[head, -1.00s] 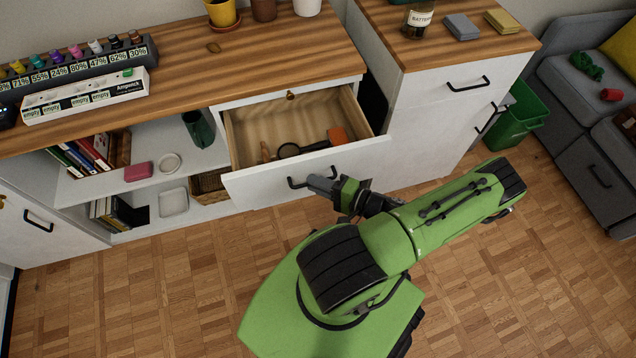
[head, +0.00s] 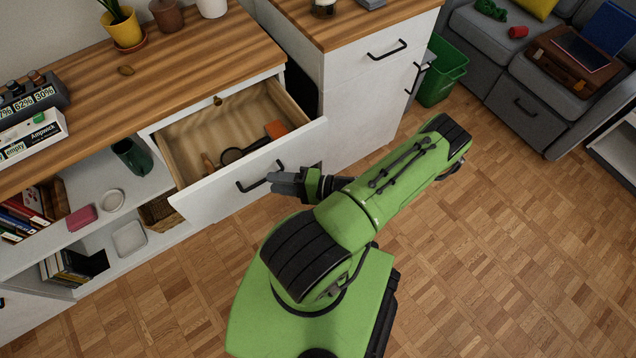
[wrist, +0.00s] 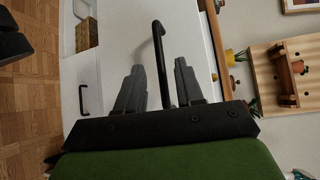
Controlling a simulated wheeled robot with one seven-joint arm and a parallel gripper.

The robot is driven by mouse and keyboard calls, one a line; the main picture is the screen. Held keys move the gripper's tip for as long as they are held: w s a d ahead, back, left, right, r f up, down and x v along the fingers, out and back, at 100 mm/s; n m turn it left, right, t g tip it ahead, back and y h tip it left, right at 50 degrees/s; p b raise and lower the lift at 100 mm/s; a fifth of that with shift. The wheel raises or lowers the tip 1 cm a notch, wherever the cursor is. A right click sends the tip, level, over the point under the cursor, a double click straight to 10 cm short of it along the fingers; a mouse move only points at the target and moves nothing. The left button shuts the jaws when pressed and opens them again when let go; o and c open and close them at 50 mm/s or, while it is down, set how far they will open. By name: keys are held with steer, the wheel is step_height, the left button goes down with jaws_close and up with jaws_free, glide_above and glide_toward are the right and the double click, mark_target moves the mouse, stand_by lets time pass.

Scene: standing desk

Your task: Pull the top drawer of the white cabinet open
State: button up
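The top drawer (head: 225,190) of the white cabinet stands pulled out, its wooden inside in view below the countertop. A magnifying glass (head: 232,156) and an orange-headed item (head: 275,129) lie in it. The drawer's black bar handle (head: 246,187) is on its white front. My gripper (head: 284,184) is at the right end of the handle in the head view. In the wrist view the two grey fingers (wrist: 158,88) are spread, and the handle (wrist: 157,45) shows between them. I cannot tell whether either finger touches it.
A white cabinet section (head: 365,95) with its own handles stands just right of the drawer. Open shelves (head: 80,240) with books and dishes are to the left. A green bin (head: 440,80) and grey sofa (head: 500,60) stand farther right. The parquet floor (head: 480,270) at right is clear.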

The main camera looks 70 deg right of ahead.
steer(key=p+v, duration=0.1)
steer(key=v, duration=1.1)
steer(key=shift+s, duration=0.3)
steer(key=w+a+r+n+g+y+p, duration=0.1)
steer(key=w+a+r+n+g+p, duration=0.15)
steer(key=w+r+n+g, duration=0.6)
steer(key=w+a+r+n+g+y+p, duration=0.15)
steer(key=w+r+g+p, duration=0.35)
steer(key=r, duration=0.9)
steer(key=s+a+r+n+t+h+p, duration=0.1)
steer(key=a+r+n+t+h+p, duration=0.2)
steer(key=a+r, duration=1.5)
steer(key=r+n+h+p, duration=0.1)
steer(key=r+n+h, duration=0.1)
steer(key=n, duration=0.2)
steer(key=shift+s+h, duration=0.35)
steer(key=shift+s, duration=0.05)
